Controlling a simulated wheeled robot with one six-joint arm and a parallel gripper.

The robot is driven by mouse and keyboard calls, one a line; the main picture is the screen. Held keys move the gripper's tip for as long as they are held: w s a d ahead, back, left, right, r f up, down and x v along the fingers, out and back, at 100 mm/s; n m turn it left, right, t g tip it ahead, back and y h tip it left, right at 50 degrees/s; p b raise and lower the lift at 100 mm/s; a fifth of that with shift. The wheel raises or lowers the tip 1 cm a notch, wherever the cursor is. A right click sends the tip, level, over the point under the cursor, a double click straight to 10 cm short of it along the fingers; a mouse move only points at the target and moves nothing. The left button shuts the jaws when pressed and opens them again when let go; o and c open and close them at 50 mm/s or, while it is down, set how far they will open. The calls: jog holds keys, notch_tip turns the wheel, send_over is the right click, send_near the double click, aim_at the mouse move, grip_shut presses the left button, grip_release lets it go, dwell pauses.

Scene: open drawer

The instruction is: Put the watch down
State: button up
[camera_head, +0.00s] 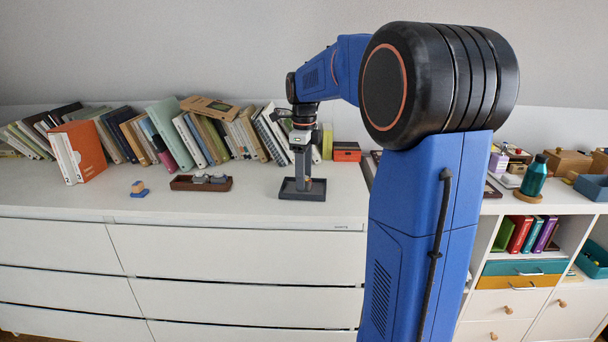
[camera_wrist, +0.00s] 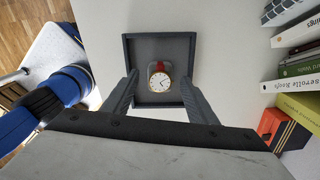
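The watch (camera_wrist: 159,82) has a round white face, a gold rim and a red strap. In the wrist view it sits on a small grey rest inside the square dark grey tray (camera_wrist: 130,45). My gripper (camera_wrist: 160,77) is open, with one finger on each side of the watch and a visible gap to both. In the head view my gripper (camera_head: 303,184) points straight down, its fingers low over the tray (camera_head: 290,196). There the fingers mostly hide the watch; only a small gold spot shows beside them.
A row of leaning books (camera_head: 190,138) stands behind the tray on the white dresser top (camera_head: 80,195). A brown tray (camera_head: 182,183) with grey items and a small blue-and-wood object (camera_head: 138,190) are to the left. The dresser's front edge is close.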

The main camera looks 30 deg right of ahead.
jog(key=shift+r, duration=0.15)
notch_tip(320, 180, up, 12)
dwell(0.5)
jog(key=s+a+f+n+t, duration=0.1)
jog(key=s+a+f+n, duration=0.2)
jog(key=s+a+n, duration=0.35)
jog(key=s+a+f+n+t, duration=0.1)
jog(key=s+a+f+n, duration=0.3)
jog(key=s+n, duration=0.5)
jog(key=s+a+f+n+t, duration=0.1)
jog(key=s+a+f+n, duration=0.1)
jog(key=s+f+n, duration=0.4)
jog(key=s+a+f+n+t, duration=0.1)
jog(key=s+a+f+n, duration=0.2)
jog(key=s+f+n, duration=0.3)
jog(key=s+f, duration=0.1)
jog(key=s, duration=0.1)
jog(key=shift+s+a+f+t, duration=0.15)
jog(key=shift+s+f+t, duration=0.1)
jog(key=shift+s+t, duration=0.15)
